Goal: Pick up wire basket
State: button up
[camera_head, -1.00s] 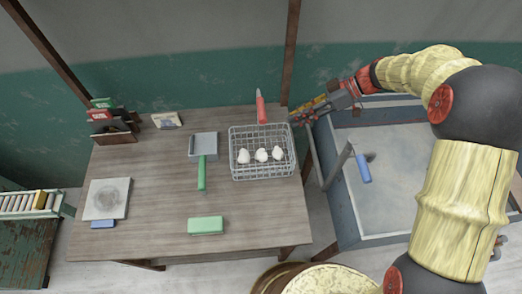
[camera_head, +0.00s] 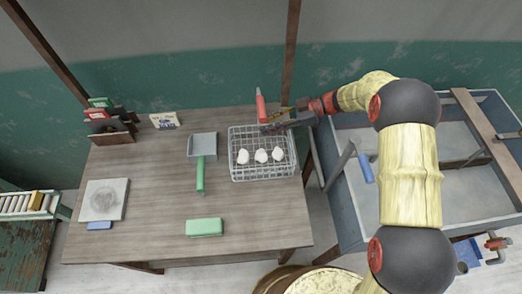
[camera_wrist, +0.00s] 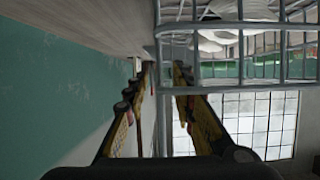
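The wire basket (camera_head: 262,178) stands upright on the right part of the wooden table, with three white lumps (camera_head: 261,155) in it. My gripper (camera_head: 268,127) is at the basket's back right rim, reaching in from the right. In the wrist view the basket (camera_wrist: 262,27) fills the upper right, close to the fingertips. My gripper (camera_wrist: 165,75) is open there, with a finger on each side and a gap between. I cannot tell whether the basket's rim is between the fingers or touching them.
A red-handled tool (camera_head: 260,105) stands right behind the basket, close to my gripper. A green-handled scoop (camera_head: 200,172) lies to the left, and a green block (camera_head: 205,227) in front. A grey trough (camera_head: 345,200) with a blue-handled tool (camera_head: 365,168) is on the right.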

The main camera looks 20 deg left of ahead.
aim_at(258, 125)
jog(key=x, duration=0.3)
jog(key=shift+s+a+f+b, duration=0.1)
jog(key=shift+a+f+b, duration=0.05)
jog(key=shift+a+b, duration=0.15)
jog(key=c, duration=0.3)
grip_shut()
